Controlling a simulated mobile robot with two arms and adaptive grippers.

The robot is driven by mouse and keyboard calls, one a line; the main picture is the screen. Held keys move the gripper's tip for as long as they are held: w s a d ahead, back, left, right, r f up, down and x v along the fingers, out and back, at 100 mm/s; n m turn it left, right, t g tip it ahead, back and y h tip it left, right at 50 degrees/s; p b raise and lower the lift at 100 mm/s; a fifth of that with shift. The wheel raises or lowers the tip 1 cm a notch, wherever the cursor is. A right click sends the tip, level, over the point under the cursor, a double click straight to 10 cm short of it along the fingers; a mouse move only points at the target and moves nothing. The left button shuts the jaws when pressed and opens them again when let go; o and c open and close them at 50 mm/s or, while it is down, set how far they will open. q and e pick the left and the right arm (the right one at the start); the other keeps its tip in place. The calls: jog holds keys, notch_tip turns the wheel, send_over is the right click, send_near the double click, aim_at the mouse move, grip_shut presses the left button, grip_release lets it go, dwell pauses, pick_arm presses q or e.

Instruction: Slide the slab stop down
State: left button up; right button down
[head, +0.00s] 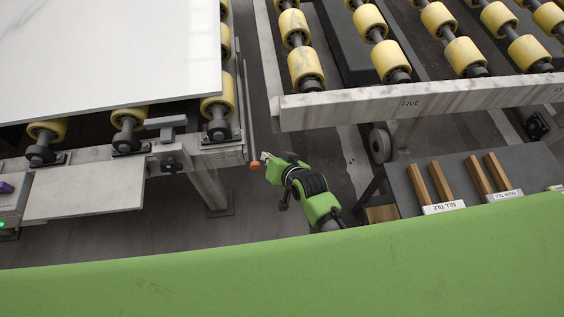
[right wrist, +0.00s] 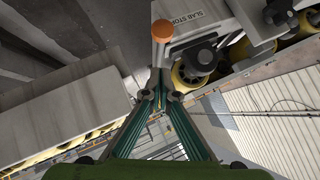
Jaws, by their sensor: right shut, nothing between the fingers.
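The slab stop is a thin grey bar (head: 248,112) standing along the right end of the left roller table. Its orange knob (head: 255,165) is at the near end. In the right wrist view the orange knob (right wrist: 162,31) shows beside the "SLAB STOP" label (right wrist: 187,20). My right gripper (head: 267,158) is shut and empty, with its tips just right of the knob. In the right wrist view its closed fingertips (right wrist: 160,76) lie just below the knob. I cannot tell whether they touch it. My left gripper is not in view.
A white stone slab (head: 110,50) lies on yellow rollers at left. My green body fills the bottom.

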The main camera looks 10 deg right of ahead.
jog(key=v, duration=0.9)
jog(key=s+d+f+n+g+h, duration=0.1)
jog(key=s+d+f, duration=0.1)
jog(key=s+f, duration=0.5)
jog(key=s+d+f+n+g, duration=0.1)
jog(key=s+d+f+g, duration=0.15)
jog(key=f, duration=0.75)
jog(key=s+d+f+g+h, duration=0.1)
jog(key=s+d+f, duration=0.25)
jog(key=f, duration=0.55)
jog(key=s+d+f+n+g, duration=0.1)
jog(key=s+d+f, duration=0.2)
jog(key=s, duration=0.5)
jog(key=s+d+f+n+g+h, duration=0.1)
jog(key=s+d+f, duration=0.2)
jog(key=s+f, duration=0.2)
jog(key=s+d+f+g+h, duration=0.1)
jog(key=s+d+f, duration=0.3)
jog(key=s, duration=0.7)
jog(key=shift+s+f+n+g, duration=0.25)
jog(key=shift+f+n+g, duration=0.2)
jog(key=shift+f, duration=0.15)
jog(key=shift+a, duration=0.1)
